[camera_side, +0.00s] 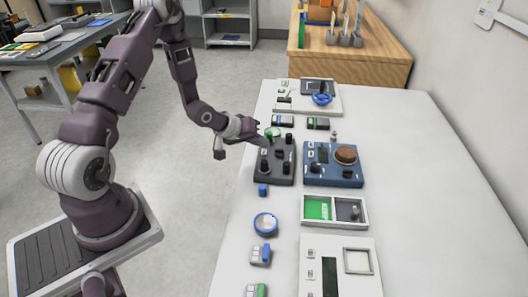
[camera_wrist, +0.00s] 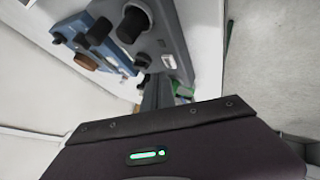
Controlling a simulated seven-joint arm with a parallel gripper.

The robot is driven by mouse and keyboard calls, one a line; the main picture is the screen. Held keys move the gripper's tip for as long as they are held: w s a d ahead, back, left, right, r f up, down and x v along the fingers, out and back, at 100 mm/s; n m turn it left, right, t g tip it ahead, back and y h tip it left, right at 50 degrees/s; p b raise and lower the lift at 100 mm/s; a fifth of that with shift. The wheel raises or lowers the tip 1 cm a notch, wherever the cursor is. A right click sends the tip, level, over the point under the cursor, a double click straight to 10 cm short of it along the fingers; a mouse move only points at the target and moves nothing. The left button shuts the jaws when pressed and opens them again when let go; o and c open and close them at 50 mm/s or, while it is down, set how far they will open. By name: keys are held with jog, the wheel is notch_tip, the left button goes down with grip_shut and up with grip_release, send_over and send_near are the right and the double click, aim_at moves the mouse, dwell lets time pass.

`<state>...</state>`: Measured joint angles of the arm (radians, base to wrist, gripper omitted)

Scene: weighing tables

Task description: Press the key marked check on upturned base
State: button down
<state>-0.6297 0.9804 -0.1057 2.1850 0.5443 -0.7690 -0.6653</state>
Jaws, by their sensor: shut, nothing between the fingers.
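The upturned base (camera_side: 272,172) is a dark grey slab on the white table in the side view, with several black round feet standing up from it. In the wrist view the base (camera_wrist: 168,42) is partly cut off by the top edge, and its black feet are large. I cannot read the check mark on any key. My gripper (camera_side: 266,140) is shut and empty over the far end of the base in the side view. In the wrist view its fingers (camera_wrist: 157,92) point at the base's end. I cannot tell if the fingertips touch it.
A blue device (camera_side: 334,178) with a brown round piece stands close to the right of the base. A blue block (camera_side: 263,190) and a blue-rimmed dish (camera_side: 266,224) lie nearer the camera. The table's right side is clear.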

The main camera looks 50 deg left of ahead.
jog(key=shift+f, duration=0.1)
dwell(0.7)
jog(key=shift+f, duration=0.35)
jog(key=shift+f, duration=0.35)
dwell(0.5)
jog(key=shift+r, duration=0.8)
jog(key=shift+r, duration=0.1)
jog(key=shift+r, duration=2.4)
